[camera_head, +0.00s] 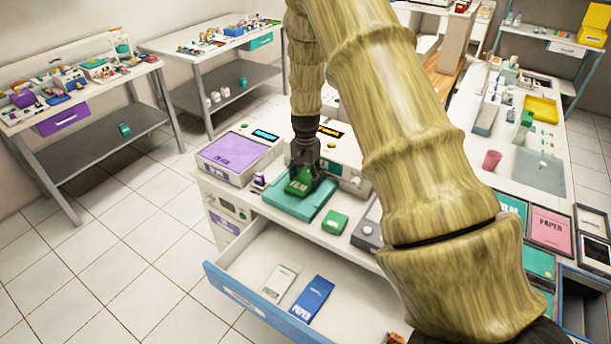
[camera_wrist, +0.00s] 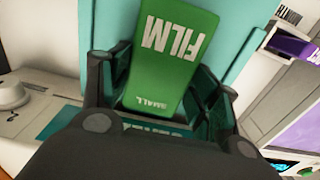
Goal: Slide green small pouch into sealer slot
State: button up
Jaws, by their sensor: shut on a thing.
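A green small pouch (camera_wrist: 172,58) marked FILM and SMALL lies between the dark fingers of my gripper (camera_wrist: 160,88) in the wrist view. My gripper (camera_head: 308,172) is shut on it. In the head view, the green pouch (camera_head: 298,183) shows over the teal plate (camera_head: 290,205) in front of the sealer (camera_head: 343,152), a white machine with a small amber display. My gripper and arm hide part of the sealer's front. The slot itself cannot be made out. Partly covered lettering on a teal label (camera_wrist: 62,127) shows beneath the gripper in the wrist view.
A purple-topped machine (camera_head: 235,155) stands to the left. Below, a blue-fronted drawer (camera_head: 245,300) is open, with a white packet (camera_head: 279,283) and a blue packet (camera_head: 312,298) inside.

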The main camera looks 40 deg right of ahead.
jog(key=o, duration=1.1)
jog(key=shift+r, duration=0.1)
notch_tip(320, 180, up, 12)
jog(key=shift+f, duration=0.1)
